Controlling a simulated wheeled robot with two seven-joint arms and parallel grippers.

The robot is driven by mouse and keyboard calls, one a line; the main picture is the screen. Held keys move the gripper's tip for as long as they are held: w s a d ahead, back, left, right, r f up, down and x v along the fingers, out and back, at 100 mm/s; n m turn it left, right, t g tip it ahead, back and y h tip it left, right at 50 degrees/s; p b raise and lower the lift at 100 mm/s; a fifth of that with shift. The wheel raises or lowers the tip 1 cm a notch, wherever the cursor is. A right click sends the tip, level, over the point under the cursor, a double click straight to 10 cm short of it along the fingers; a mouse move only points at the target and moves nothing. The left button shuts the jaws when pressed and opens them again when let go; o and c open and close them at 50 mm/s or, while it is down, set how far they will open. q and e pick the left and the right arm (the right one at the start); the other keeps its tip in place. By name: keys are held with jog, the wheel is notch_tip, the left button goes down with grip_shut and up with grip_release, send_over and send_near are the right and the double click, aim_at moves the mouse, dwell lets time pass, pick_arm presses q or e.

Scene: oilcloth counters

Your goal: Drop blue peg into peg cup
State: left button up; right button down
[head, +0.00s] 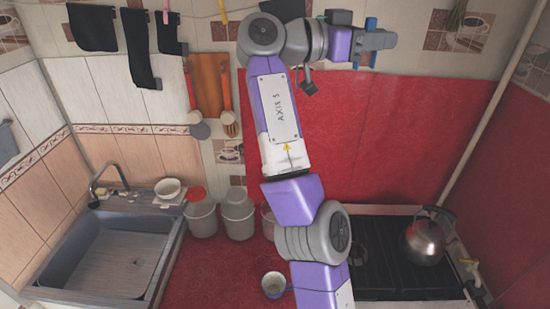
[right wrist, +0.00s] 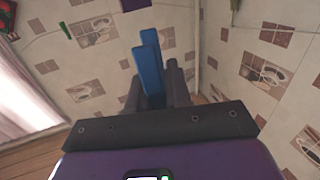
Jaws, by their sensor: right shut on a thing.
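My right gripper (head: 384,40) is raised high at the top of the head view and points right. It is shut on the blue peg (head: 371,24), which sticks out past the fingers. In the right wrist view the blue peg (right wrist: 151,62) stands between the dark fingers of the right gripper (right wrist: 155,90). A small pale cup (head: 273,284) stands on the red counter at the bottom of the head view, far below the gripper and beside my arm. I take it for the peg cup. My left gripper does not show.
Several white canisters (head: 201,219) stand along the back wall. A black stove (head: 385,265) with a steel kettle (head: 424,240) is at the right. Red counter is clear left of the cup.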

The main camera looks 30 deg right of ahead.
jog(key=shift+w+f, duration=0.2)
jog(key=shift+f, duration=0.1)
jog(key=w+a+f+n+t+b, duration=0.15)
jog(key=w+a+f+b, duration=0.35)
jog(key=f, duration=0.8)
jog(key=w+a+f+n+t+b, duration=0.1)
jog(key=w+f+t+b, duration=0.25)
jog(key=w+f, duration=0.65)
jog(key=w+a+f+n+t+b, duration=0.25)
jog(key=f+b, duration=0.25)
jog(key=f, duration=1.1)
jog(key=s+f+b, duration=0.2)
jog(key=f+b, duration=0.2)
jog(key=f, duration=0.9)
jog(key=s+a+f+b, duration=0.1)
jog(key=f+b, duration=0.3)
jog(key=f, duration=1)
jog(key=s+a+f+b, duration=0.1)
jog(key=s+f+b, duration=0.2)
jog(key=f, duration=1)
jog(key=shift+s+f+t+b, duration=0.2)
jog(key=shift+t+b, duration=0.25)
jog(key=shift+b, duration=0.4)
